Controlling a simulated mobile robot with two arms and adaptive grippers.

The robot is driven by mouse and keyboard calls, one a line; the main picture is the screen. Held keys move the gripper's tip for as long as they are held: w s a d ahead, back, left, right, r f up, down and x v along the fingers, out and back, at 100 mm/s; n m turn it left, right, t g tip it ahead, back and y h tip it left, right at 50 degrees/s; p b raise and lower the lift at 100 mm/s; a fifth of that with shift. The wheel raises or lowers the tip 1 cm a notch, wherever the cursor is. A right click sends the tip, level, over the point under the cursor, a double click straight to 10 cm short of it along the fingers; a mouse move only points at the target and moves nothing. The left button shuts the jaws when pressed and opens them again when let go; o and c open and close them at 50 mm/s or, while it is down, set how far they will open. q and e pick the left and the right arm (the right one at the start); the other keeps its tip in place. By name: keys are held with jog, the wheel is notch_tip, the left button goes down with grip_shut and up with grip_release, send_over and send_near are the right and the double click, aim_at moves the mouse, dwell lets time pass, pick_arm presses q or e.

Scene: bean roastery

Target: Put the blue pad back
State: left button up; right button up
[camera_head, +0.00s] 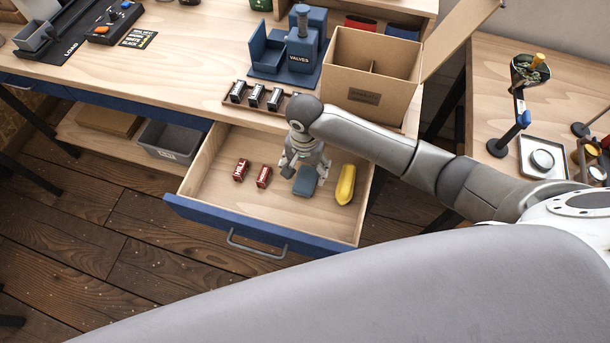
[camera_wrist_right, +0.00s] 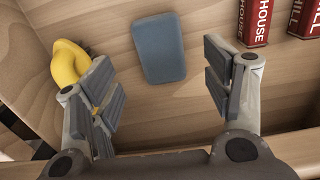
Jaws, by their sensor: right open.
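The blue pad (camera_head: 305,181) lies flat in the open drawer (camera_head: 215,200), between a yellow object and two small red boxes. In the right wrist view the pad (camera_wrist_right: 159,48) shows whole, ahead of the fingertips and between their lines. My right gripper (camera_head: 303,162) reaches down into the drawer just above and behind the pad. Its fingers (camera_wrist_right: 165,95) are wide apart with nothing between them, and they do not touch the pad. My left gripper is not in view.
The yellow object (camera_head: 346,184) lies right of the pad, and two red boxes (camera_head: 241,170) (camera_head: 264,176) lie left of it. Above the drawer, the bench holds a cardboard box (camera_head: 365,85), a blue valves stand (camera_head: 303,50) and a rack of small dark canisters (camera_head: 256,96). The drawer's front left is clear.

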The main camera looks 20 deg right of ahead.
aim_at(305, 181)
notch_tip(305, 181, up, 6)
jog(key=shift+r, duration=0.1)
dwell(0.6)
